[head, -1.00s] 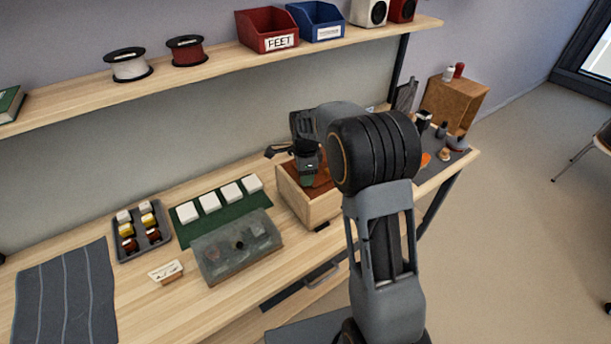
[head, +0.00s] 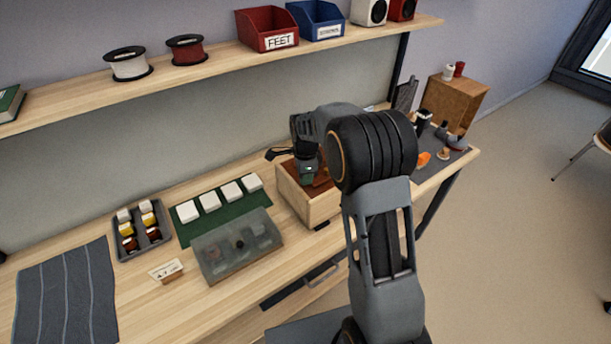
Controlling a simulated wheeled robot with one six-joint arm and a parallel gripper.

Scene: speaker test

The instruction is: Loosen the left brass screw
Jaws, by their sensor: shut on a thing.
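My gripper (head: 306,177) points down into an open-topped wooden box (head: 318,207) on the workbench. The box has a reddish-brown inside. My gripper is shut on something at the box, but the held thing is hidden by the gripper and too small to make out. My arm covers the right part of the box. I cannot make out any brass screw, left or right, in the head view.
A grey translucent case (head: 236,247) lies left of the box. Behind it is a green mat (head: 222,214) with white blocks. A dark tray (head: 142,232) of small pieces and a grey striped mat (head: 65,295) lie further left. A shelf (head: 75,98) runs above.

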